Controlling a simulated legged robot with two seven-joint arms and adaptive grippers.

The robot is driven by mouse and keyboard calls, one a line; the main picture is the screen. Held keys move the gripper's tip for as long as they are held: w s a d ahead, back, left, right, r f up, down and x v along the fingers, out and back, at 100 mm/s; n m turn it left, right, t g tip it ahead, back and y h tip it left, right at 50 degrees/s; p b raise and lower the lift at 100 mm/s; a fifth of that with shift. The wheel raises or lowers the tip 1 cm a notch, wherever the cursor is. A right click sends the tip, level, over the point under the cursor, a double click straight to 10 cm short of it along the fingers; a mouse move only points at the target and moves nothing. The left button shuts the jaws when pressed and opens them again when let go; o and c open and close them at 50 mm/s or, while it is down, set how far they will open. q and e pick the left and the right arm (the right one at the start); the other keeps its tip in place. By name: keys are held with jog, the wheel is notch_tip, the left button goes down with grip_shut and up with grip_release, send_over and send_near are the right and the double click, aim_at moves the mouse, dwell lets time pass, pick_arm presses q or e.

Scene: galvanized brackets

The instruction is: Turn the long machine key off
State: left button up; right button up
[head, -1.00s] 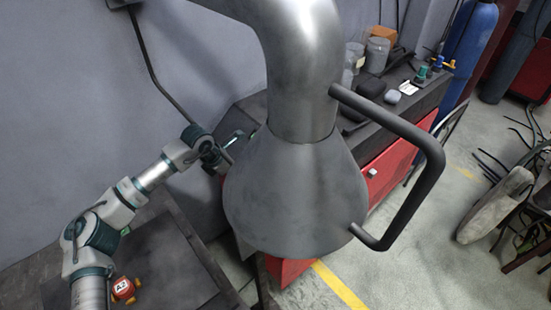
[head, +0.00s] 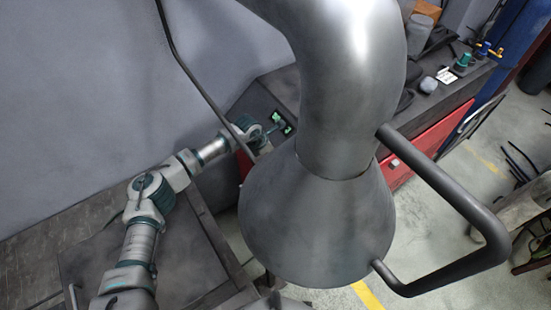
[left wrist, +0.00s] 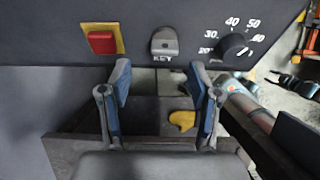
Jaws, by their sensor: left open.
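In the left wrist view a grey key (left wrist: 165,42) sits on a dark panel (left wrist: 60,32) just above the printed word KEY. Its exact turn angle is hard to tell. My left gripper (left wrist: 160,72) is open and empty, its two blue-padded fingers apart, with the key ahead and roughly midway between their tips. The fingers do not appear to touch the key. In the head view my left gripper (head: 272,127) is small beside the dark machine at the wall, and the key cannot be made out there. My right gripper is not in view.
A red button (left wrist: 102,42) on a yellow plate is left of the key; a black numbered dial (left wrist: 234,48) is right. A yellow object (left wrist: 182,120) lies lower down. A large metal hood (head: 320,220) with a dark handle (head: 460,210) stands right of my left arm.

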pick_arm(q)
jog(key=x, duration=0.4)
jog(key=shift+s+d, duration=0.2)
jog(key=shift+d, duration=0.15)
jog(key=shift+w+d+f, duration=0.2)
jog(key=shift+d+f, duration=0.25)
jog(key=shift+f, duration=0.15)
jog(key=shift+a, duration=0.2)
jog(key=shift+a+r, duration=0.1)
jog(key=shift+a, duration=0.15)
jog(key=c, duration=1.1)
